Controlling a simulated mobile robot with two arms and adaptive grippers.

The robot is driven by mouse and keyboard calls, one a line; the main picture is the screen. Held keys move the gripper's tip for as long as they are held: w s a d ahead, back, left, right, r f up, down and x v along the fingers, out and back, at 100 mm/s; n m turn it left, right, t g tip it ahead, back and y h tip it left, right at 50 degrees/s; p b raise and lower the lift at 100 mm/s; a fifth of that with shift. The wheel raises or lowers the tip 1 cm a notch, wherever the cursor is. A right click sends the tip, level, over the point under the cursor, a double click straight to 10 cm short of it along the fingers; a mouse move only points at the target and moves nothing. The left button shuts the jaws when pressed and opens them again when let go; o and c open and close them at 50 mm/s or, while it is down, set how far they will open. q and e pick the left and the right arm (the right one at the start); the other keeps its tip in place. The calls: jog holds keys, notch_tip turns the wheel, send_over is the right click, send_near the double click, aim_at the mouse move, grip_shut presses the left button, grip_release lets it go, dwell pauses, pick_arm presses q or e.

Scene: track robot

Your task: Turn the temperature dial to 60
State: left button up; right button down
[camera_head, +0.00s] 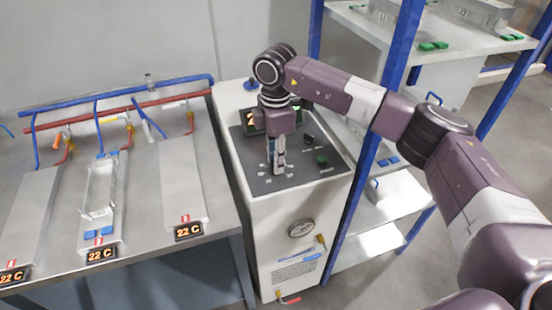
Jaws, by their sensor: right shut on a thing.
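My right gripper (279,172) points straight down at the dark control panel (254,187) on top of a white cabinet (268,222). Its fingers are shut on the temperature dial, which they hide almost wholly. Small pale scale marks show around the fingertips, too small to read. An orange digital display (251,118) behind the gripper is mostly covered by my wrist, so its number cannot be read in full. My left gripper is not in view.
A green knob (322,160) and a black knob (309,139) sit right of the gripper. A gauge (301,229) is on the cabinet front. Left, a metal table (142,246) holds plates with 22 C displays (189,231). A blue-framed shelf (350,220) stands close on the right.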

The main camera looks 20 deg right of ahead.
jog(key=shift+w+r, duration=0.15)
jog(key=shift+r, duration=0.05)
jog(key=c, duration=1.8)
grip_release()
jog(key=shift+c, duration=0.2)
jog(key=shift+o, duration=1.1)
jog(key=shift+f, duration=0.1)
notch_tip(320, 180, up, 12)
